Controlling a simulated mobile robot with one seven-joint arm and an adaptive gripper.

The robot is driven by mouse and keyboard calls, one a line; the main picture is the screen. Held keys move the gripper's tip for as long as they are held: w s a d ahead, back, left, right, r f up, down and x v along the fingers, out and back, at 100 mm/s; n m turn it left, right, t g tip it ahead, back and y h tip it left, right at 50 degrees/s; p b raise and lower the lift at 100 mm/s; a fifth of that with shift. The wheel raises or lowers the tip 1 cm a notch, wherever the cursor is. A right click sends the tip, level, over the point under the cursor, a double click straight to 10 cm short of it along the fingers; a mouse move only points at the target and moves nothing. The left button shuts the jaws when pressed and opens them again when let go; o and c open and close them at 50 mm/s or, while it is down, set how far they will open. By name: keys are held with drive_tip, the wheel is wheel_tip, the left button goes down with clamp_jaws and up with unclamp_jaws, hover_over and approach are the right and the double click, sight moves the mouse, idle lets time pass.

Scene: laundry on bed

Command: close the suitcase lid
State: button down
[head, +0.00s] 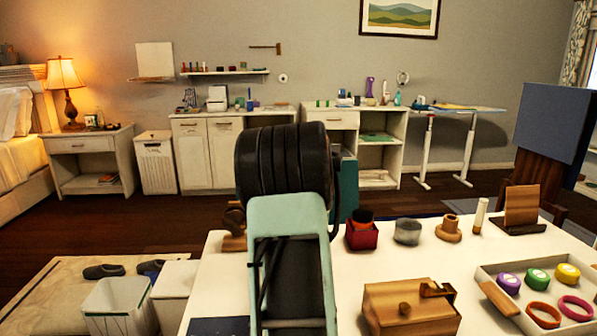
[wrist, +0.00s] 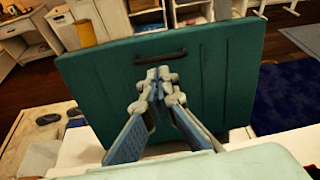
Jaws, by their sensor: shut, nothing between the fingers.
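The suitcase lid (wrist: 222,80) is a dark teal panel with a dark handle (wrist: 160,57) near its upper edge. It stands raised, tilted somewhat in the wrist view. In the head view only a teal strip of it (head: 347,185) shows beside my arm. My gripper (wrist: 160,76) is shut and empty, its fingertips in front of the lid just below the handle. I cannot tell whether they touch the panel. My arm hides the gripper and most of the lid in the head view. The suitcase's base is not clearly visible.
A white table (head: 340,285) holds a red box (head: 362,235), a grey cup (head: 407,231), a wooden box (head: 410,308) and a tray (head: 490,270) of coloured rolls to the right of my arm. White bins (head: 120,305) stand at the left. Open floor lies behind.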

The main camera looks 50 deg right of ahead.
drive_tip(key=r+p+x, duration=0.2)
drive_tip(key=p+x, duration=0.3)
drive_tip(key=x, duration=0.8)
drive_tip(key=shift+w+d+m+t+p, duration=0.15)
drive_tip(key=shift+w+m+t+p, duration=0.15)
drive_tip(key=shift+t, duration=0.1)
drive_tip(key=shift+w+f, duration=0.1)
